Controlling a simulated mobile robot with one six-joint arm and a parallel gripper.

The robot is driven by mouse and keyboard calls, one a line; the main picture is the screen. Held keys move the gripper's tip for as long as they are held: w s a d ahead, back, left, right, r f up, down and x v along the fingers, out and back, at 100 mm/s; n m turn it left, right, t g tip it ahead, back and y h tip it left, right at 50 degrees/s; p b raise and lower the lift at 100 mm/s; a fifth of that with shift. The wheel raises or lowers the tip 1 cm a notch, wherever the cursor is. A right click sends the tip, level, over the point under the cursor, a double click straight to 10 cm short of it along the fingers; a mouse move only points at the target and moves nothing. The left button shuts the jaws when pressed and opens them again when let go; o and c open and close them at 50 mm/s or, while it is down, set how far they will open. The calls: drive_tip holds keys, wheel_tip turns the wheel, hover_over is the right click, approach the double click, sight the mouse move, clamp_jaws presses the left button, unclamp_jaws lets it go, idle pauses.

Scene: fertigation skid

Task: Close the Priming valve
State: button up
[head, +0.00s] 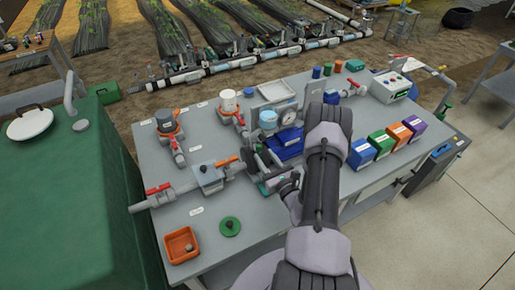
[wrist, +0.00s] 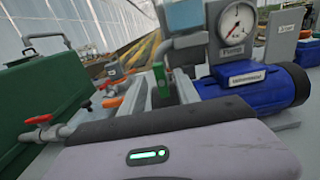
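The label that would single out the Priming valve is too small to read. Candidate valves in the head view include a red-handled valve (head: 159,188) on the left pipe, an orange-handled one (head: 227,162) by a grey box, and red handles below the grey-capped (head: 179,136) and white-capped (head: 239,119) fittings. In the wrist view, an upright green lever (wrist: 160,75) stands left of the blue pump (wrist: 262,86), beyond my gripper's body. My arm reaches over the bench's middle. Its gripper (head: 280,184) is low beside the pump, mostly hidden; its fingers are not clear in either view.
The pump carries a round gauge (wrist: 237,24). An orange tray (head: 168,250) and green disc (head: 230,227) lie at the bench's front left. Several coloured boxes (head: 361,155) stand right. A green tank (head: 50,190) stands left of the bench. The bench's front left is fairly clear.

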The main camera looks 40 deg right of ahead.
sight(259, 149)
drive_tip(key=x, duration=0.5)
drive_tip(key=shift+w, duration=0.2)
clamp_jaws()
